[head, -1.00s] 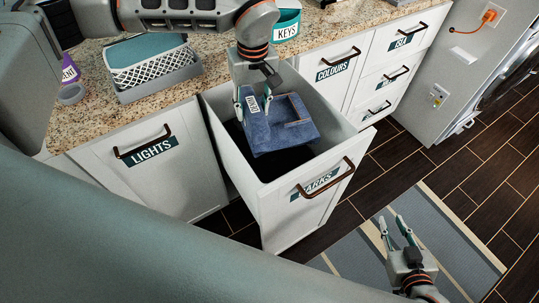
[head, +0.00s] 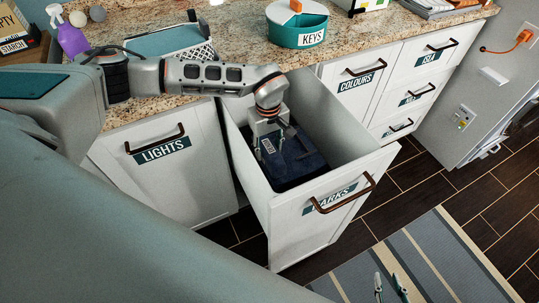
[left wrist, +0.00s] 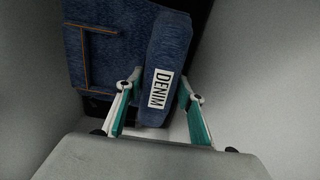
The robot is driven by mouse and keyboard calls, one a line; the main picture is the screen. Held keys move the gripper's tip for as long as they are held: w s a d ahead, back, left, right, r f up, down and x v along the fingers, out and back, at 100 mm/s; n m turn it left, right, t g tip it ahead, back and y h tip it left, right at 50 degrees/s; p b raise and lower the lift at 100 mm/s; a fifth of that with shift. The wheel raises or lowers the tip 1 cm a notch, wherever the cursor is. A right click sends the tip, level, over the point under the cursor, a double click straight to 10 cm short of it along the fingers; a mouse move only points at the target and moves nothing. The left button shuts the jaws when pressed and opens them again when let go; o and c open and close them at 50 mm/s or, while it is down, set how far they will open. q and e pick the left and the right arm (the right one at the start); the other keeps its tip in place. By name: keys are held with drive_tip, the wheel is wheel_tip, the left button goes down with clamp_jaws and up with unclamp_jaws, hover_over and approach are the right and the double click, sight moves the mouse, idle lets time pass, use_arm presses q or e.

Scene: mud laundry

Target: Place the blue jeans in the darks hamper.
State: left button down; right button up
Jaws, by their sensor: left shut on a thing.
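The blue jeans (head: 297,164), folded and with a white DENIM label, are down inside the open pull-out darks hamper (head: 318,218). My left gripper (head: 270,152) reaches into the hamper from above and is shut on the jeans. In the left wrist view the jeans (left wrist: 127,40) show between and beyond the fingertips of the left gripper (left wrist: 160,93), which pinch the labelled fold. Whether the jeans touch the hamper floor is hard to tell. My right gripper (head: 390,284) is low over the striped rug, fingers apart and empty, partly cut off by the bottom edge.
The lights hamper (head: 165,165) is closed on the left, and the colours hamper (head: 358,83) is closed behind. On the granite counter stand a basket (head: 172,42), a teal keys box (head: 297,38) and a purple spray bottle (head: 70,38). A striped rug (head: 430,255) covers the floor.

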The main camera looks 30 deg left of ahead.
use_arm(q)
wheel_tip(320, 180, down, 3)
drive_tip(key=shift+f, duration=0.1)
drive_tip(key=shift+f+b, duration=0.2)
drive_tip(key=shift+b, duration=0.1)
drive_tip(key=shift+r, duration=0.1)
drive_tip(key=c, duration=1.3)
unclamp_jaws()
use_arm(e)
drive_tip(key=shift+w+d, duration=0.1)
drive_tip(key=shift+w, duration=0.15)
drive_tip(key=shift+s+f, duration=0.15)
